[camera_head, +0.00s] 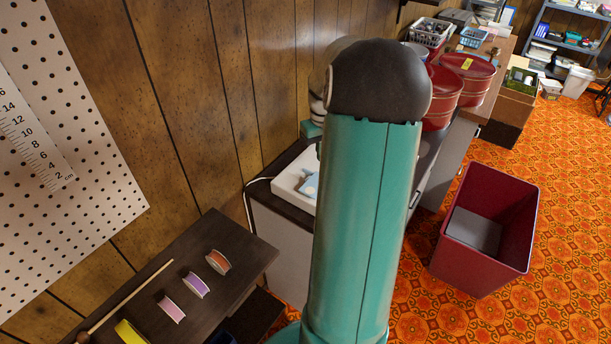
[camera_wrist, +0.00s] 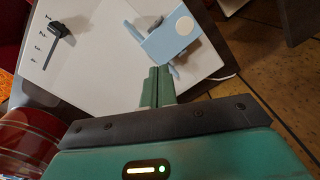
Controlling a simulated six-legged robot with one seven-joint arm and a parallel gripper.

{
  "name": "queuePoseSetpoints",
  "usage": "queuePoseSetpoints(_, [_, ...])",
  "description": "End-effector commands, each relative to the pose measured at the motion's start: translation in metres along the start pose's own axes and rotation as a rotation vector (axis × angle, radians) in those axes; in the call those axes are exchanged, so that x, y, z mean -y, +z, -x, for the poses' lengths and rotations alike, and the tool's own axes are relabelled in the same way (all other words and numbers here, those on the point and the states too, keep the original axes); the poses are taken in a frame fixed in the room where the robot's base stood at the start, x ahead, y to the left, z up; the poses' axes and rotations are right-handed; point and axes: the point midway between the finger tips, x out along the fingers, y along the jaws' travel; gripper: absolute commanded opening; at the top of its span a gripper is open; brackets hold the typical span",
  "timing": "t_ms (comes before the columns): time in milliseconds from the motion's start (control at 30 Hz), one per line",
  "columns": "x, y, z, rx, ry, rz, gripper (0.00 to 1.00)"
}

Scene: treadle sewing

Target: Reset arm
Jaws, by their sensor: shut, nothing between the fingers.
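My gripper (camera_wrist: 157,88) is in the lower middle of the wrist view, its two green fingers together with nothing between them. Just beyond the fingertips is a light blue device (camera_wrist: 163,42) with a white round disc, on a white panel (camera_wrist: 100,75). I cannot tell whether the fingertips touch it. A small black lever (camera_wrist: 60,32) with marks beside it is on the same panel. In the head view my teal arm stands upright in the middle and hides most of the panel (camera_head: 289,184); part of the blue device (camera_head: 310,187) shows at its left.
A dark shelf (camera_head: 225,240) at lower left bears several thread spools (camera_head: 218,262) and a thin stick (camera_head: 130,295). A perforated board (camera_head: 90,215) is on the wood wall. Red tubs (camera_head: 470,75) stand behind my arm. A red bin (camera_head: 485,230) stands on open orange carpet at right.

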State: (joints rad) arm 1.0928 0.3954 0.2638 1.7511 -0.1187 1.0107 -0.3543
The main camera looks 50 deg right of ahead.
Motion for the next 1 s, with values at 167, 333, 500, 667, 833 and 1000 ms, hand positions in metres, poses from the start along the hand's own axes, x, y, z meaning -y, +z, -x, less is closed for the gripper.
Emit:
queuePoseSetpoints(167, [0.000,0.000,0.000,0.000,0.000,0.000,0.00])
queuePoseSetpoints(333, [0.004,0.000,0.002,-0.003,0.003,0.004,0.00])
queuePoseSetpoints(500, [0.048,0.001,0.029,-0.033,0.036,0.050,0.00])
queuePoseSetpoints(667, [0.122,0.017,0.069,-0.094,0.080,0.120,0.00])
queuePoseSetpoints(833, [0.194,0.051,0.104,-0.178,0.099,0.189,0.00])
queuePoseSetpoints(1000, [0.253,0.098,0.129,-0.267,0.088,0.255,0.00])
